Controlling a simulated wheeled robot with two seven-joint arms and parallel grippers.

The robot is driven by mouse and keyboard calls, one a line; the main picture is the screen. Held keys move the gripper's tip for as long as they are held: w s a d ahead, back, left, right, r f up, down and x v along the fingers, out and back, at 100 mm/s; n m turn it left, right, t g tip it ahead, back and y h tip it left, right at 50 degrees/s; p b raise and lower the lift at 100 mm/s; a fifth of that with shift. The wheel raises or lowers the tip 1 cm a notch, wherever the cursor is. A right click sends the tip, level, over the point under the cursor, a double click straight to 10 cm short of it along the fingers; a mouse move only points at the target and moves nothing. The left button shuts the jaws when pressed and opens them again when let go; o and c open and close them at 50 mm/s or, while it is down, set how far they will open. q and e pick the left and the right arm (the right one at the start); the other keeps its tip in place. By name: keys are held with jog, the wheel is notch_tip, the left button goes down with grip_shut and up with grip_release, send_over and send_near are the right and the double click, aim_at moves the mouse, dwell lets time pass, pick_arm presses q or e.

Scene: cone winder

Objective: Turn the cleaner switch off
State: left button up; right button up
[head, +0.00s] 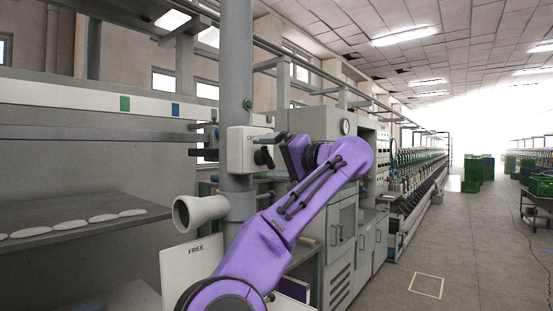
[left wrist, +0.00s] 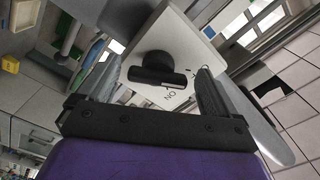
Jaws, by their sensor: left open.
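The cleaner switch is a black rotary knob (head: 263,157) on a pale box (head: 237,146) fixed to a grey column. In the left wrist view the knob (left wrist: 158,70) is a round hub with a bar grip; a white mark shows at the bar's right end, near the printed ON. Other lettering lies partly hidden by the right finger. My left gripper (head: 277,146) is at the box front. In the left wrist view its open fingers (left wrist: 160,68) stand on either side of the knob, with gaps visible. My right gripper is not in view.
A pale round duct mouth (head: 201,212) and a panel marked FREE (head: 190,268) sit below the box on the column (head: 238,60). A shelf (head: 80,222) with pale flat pieces is at left. Grey cabinets (head: 341,240) stand behind my arm.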

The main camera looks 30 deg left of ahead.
pick_arm(q)
jog(key=d+p, duration=0.1)
jog(key=d, duration=0.9)
jog(key=shift+s+d, duration=0.15)
jog(key=shift+s, duration=0.3)
